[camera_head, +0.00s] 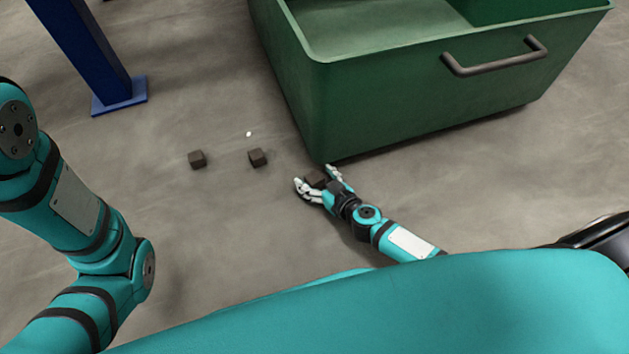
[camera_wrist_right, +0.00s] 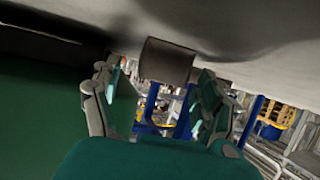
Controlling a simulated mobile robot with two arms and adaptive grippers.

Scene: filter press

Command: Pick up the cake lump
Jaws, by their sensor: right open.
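Three dark brown cake lumps lie on the grey floor. One lump (camera_head: 197,159) is at the left and another (camera_head: 257,158) is right of it, both clear of the grippers. The third lump (camera_head: 317,180) is partly hidden by my right gripper (camera_head: 314,177), whose open fingers reach to either side of it. In the right wrist view this lump (camera_wrist_right: 167,60) shows between the two spread fingertips (camera_wrist_right: 158,75), with gaps visible on both sides. My left arm is at the left, but its gripper is out of view.
A green bin (camera_head: 400,105) with a grey handle (camera_head: 495,57) stands just beyond my right gripper, its near corner close to the fingers. A blue post (camera_head: 85,45) with a base plate is at the upper left. A small white bit (camera_head: 249,134) lies nearby. The left floor is mostly free.

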